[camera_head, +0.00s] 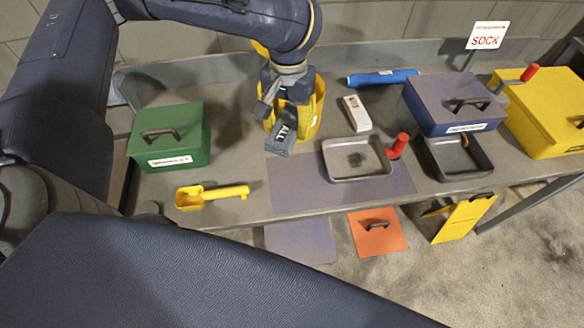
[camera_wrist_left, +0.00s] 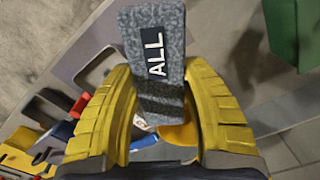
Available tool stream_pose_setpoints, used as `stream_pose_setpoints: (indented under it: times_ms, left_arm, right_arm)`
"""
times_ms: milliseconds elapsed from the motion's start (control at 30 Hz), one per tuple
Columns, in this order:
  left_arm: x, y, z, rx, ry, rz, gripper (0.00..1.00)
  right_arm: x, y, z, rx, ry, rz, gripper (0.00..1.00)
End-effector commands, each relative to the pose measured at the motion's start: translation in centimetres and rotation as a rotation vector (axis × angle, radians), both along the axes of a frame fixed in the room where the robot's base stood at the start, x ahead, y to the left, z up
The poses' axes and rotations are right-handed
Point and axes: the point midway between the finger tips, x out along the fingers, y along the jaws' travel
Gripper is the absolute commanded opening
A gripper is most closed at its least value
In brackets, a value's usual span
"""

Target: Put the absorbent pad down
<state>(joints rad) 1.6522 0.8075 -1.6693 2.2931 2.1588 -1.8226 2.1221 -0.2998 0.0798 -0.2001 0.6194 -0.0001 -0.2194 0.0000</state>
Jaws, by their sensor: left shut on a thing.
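The absorbent pad (camera_head: 282,139) is a grey speckled block with a dark label. In the left wrist view the pad (camera_wrist_left: 153,45) reads "ALL" and sits between two ridged yellow fingers. My left gripper (camera_head: 291,126) is shut on it, over the table near the back left corner of a grey-purple mat (camera_head: 290,190). I cannot tell how far the pad is above the surface. My right gripper is not in view.
A metal tray (camera_head: 335,176) with a dark patch stands right of the pad. A green box (camera_head: 190,128) and yellow scoop (camera_head: 210,196) are left. A white item (camera_head: 356,112), blue roll (camera_head: 382,78) and navy box (camera_head: 430,110) are right. The mat's front left is clear.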

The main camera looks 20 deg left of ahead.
Motion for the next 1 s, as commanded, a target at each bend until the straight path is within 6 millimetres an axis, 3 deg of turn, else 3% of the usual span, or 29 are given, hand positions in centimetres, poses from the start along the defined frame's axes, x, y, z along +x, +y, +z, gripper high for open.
stream_pose_setpoints:
  times_ms: [133, 367, 1000]
  left_arm:
    - [-1.4, -0.2, -0.1, -0.002, 0.002, 0.066, 0.24]
    - [-1.5, -0.2, -1.9, -0.003, 0.005, 0.123, 0.24]
    - [-1.5, -0.2, -12.9, -0.003, 0.005, 0.123, 0.24]
  right_arm:
    - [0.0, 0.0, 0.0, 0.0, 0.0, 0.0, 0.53]
    - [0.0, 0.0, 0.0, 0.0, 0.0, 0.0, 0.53]
    - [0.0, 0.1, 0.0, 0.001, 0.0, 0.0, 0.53]
